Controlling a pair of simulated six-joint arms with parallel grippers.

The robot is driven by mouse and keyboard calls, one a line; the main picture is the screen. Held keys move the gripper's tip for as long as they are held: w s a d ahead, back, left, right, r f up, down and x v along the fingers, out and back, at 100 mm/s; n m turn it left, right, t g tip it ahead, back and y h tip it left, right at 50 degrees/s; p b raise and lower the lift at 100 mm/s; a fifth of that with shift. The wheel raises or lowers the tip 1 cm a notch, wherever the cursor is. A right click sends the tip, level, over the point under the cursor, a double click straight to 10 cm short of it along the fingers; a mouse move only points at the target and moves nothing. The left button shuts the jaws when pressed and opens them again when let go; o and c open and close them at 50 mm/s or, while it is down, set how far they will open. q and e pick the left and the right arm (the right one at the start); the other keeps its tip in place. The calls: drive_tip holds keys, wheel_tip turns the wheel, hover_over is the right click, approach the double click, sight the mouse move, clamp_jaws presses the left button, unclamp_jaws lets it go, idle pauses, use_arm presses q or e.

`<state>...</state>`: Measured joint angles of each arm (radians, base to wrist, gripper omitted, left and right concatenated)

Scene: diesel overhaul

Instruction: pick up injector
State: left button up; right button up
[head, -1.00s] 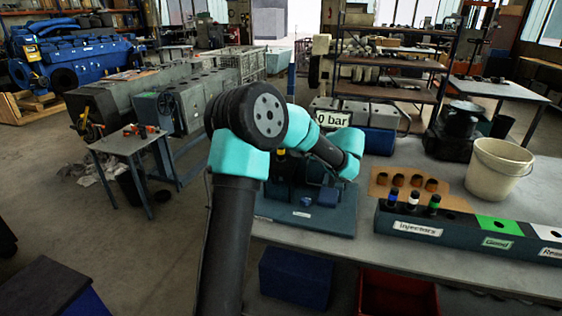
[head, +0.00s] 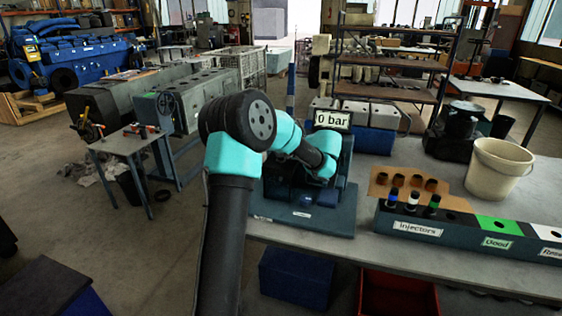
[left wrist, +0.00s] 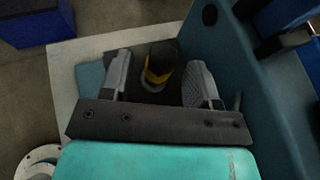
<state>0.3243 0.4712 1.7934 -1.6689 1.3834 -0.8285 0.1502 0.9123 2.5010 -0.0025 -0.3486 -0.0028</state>
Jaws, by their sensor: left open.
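In the left wrist view, an injector with a yellow band and dark top (left wrist: 158,66) stands between the two spread fingers of my left gripper (left wrist: 159,78). A gap shows on each side of it, so the fingers are apart from it. In the head view my arm hides this injector and the left gripper, in front of the blue test stand (head: 325,217) with its "0 bar" display (head: 332,120). Three more injectors, banded blue (head: 392,198), white (head: 412,200) and green (head: 433,204), stand in the rack's "Injectors" section. My right gripper is out of view.
The long rack (head: 465,237) has a green "Good" section and a white section at its right. An orange-brown holder with several dark round parts (head: 408,188) lies behind it, and a white bucket (head: 499,168) stands behind right. The table front (head: 400,258) is clear.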

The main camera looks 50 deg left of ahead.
use_arm(q)
drive_tip(key=shift+x, duration=1.1)
clamp_jaws()
